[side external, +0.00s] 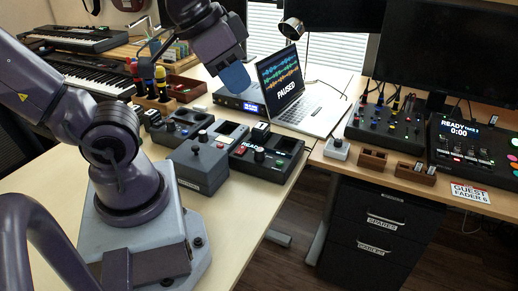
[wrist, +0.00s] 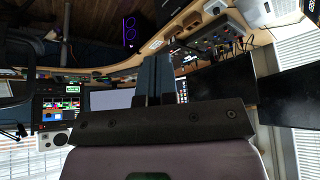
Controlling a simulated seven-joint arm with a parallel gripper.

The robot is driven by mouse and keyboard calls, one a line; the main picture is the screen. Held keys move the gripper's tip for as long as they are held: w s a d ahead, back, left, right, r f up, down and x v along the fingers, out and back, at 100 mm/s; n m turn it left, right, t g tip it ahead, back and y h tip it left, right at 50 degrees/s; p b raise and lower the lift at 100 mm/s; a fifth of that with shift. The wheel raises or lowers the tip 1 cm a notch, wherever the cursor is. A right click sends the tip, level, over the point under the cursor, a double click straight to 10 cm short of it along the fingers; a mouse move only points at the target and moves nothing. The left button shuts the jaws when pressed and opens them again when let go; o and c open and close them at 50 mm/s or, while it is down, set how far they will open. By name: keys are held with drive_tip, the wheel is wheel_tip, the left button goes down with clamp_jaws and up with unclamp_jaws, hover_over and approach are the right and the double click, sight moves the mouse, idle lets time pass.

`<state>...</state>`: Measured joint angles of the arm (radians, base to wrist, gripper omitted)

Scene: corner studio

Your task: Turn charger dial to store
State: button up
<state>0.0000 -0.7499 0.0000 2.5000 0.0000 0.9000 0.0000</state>
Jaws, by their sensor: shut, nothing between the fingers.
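My gripper (side external: 236,78) is high above the back of the desk, in front of the laptop, with its blue fingers together and empty. In the wrist view the fingers (wrist: 154,80) are side by side against a tilted view of the room. A black unit (side external: 268,158) with a small lit READY display and a black knob (side external: 259,154) sits near the desk's right edge. It may be the charger; its label is too small to read. A grey box (side external: 198,163) with a dark knob on top stands left of it. My gripper is well apart from both.
A laptop (side external: 290,88) reading PAUSED stands behind the units. A rack of upright tools (side external: 160,88) is at the left. On the right desk are a mixer (side external: 388,122), a READY console (side external: 465,145) and a small white knob box (side external: 337,149).

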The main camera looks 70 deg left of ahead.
drive_tip(key=o, duration=0.4)
drive_tip(key=shift+a, duration=0.1)
drive_tip(key=shift+c, duration=0.2)
drive_tip(key=o, duration=0.6)
drive_tip(key=shift+w+a+f+n+g+y, duration=0.2)
drive_tip(key=shift+a+f+n+g, duration=0.1)
drive_tip(key=shift+a+f, duration=0.25)
drive_tip(key=shift+w+a+f+n+g+y, duration=0.1)
drive_tip(key=shift+w+a+f+n+g, duration=0.15)
drive_tip(key=shift+a+f, duration=0.25)
drive_tip(key=shift+o, duration=0.2)
drive_tip(key=n+g, duration=0.5)
drive_tip(key=n, duration=0.5)
hover_over(260, 149)
drive_tip(key=shift+f, duration=7.95)
wheel_tip(260, 149, down, 12)
drive_tip(key=shift+r, duration=0.1)
drive_tip(key=c, duration=0.9)
